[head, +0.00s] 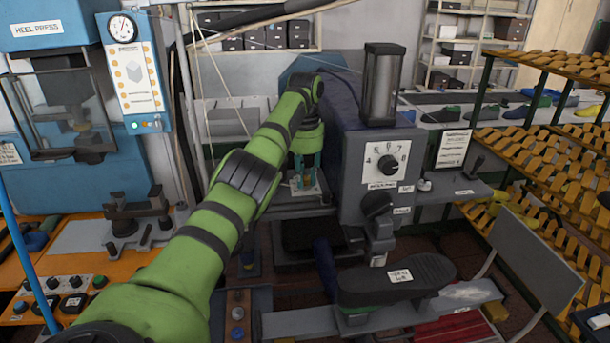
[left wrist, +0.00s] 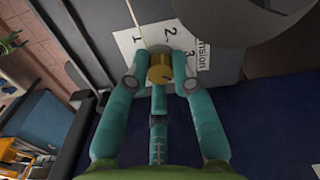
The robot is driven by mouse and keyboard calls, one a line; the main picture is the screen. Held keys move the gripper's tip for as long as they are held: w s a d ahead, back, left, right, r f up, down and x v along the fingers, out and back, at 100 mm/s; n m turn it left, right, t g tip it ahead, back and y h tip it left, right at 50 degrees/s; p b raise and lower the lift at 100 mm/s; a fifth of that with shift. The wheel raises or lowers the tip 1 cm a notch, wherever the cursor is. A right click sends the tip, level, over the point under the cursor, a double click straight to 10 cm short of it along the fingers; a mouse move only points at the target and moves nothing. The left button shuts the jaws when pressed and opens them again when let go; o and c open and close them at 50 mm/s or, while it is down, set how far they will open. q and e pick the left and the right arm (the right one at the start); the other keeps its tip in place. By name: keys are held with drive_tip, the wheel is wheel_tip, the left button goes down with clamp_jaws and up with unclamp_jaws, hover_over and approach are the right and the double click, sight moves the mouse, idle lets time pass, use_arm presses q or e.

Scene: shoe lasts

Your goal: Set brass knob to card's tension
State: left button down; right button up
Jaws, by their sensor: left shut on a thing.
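The brass knob (left wrist: 159,74) is between the teal fingers of my left gripper (left wrist: 160,62) in the left wrist view; they are shut on it from both sides. A white scale plate (left wrist: 127,42) beside it carries the numbers 1, 2 and 3 and the word "tension". A dark mark shows on the knob's face, but its exact setting is unclear. In the head view my left gripper (head: 305,172) points down over a small white plate left of the grey machine; the knob is hidden there. A white card (head: 453,149) stands right of the machine, its print unreadable. My right gripper is not in view.
The grey machine (head: 352,170) has a numbered dial (head: 387,161), a black knob (head: 377,204) and a dark cylinder (head: 382,85) on top. A black sole-shaped pad (head: 398,279) is in front.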

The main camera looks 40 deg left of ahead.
use_arm(q)
drive_tip(key=shift+f, duration=0.2)
drive_tip(key=c, duration=1.1)
unclamp_jaws()
drive_tip(key=shift+o, duration=0.2)
drive_tip(key=shift+r, duration=0.1)
drive_tip(key=shift+r, duration=0.1)
